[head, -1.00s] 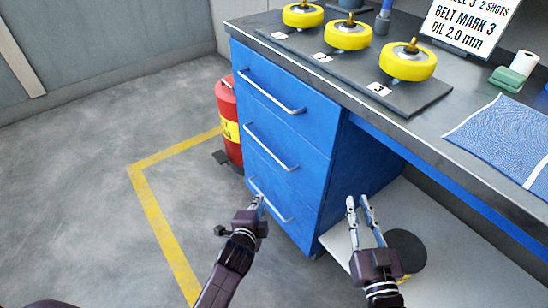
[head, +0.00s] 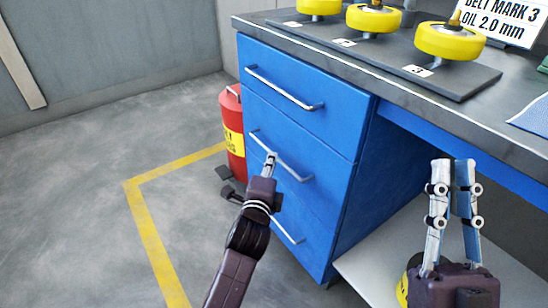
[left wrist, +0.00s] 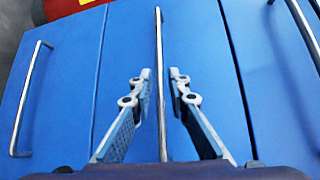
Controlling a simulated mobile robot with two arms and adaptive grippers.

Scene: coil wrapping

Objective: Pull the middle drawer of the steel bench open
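The steel bench has a blue cabinet with three drawers, all closed. The middle drawer (head: 304,192) has a silver bar handle (head: 299,172). My left gripper (head: 271,158) is in front of that handle. In the left wrist view, the bar handle (left wrist: 159,45) runs between the two spread fingers of my left gripper (left wrist: 160,82), with a gap on each side. How deep the bar sits between the fingers is hard to tell. My right gripper (head: 453,165) is raised at the right of the cabinet, its fingers slightly apart and empty.
The top drawer's handle (head: 285,88) is above and the bottom drawer's handle (head: 287,228) below. A red drum (head: 232,120) stands left of the cabinet. Yellow wheels (head: 450,41) sit on the benchtop.

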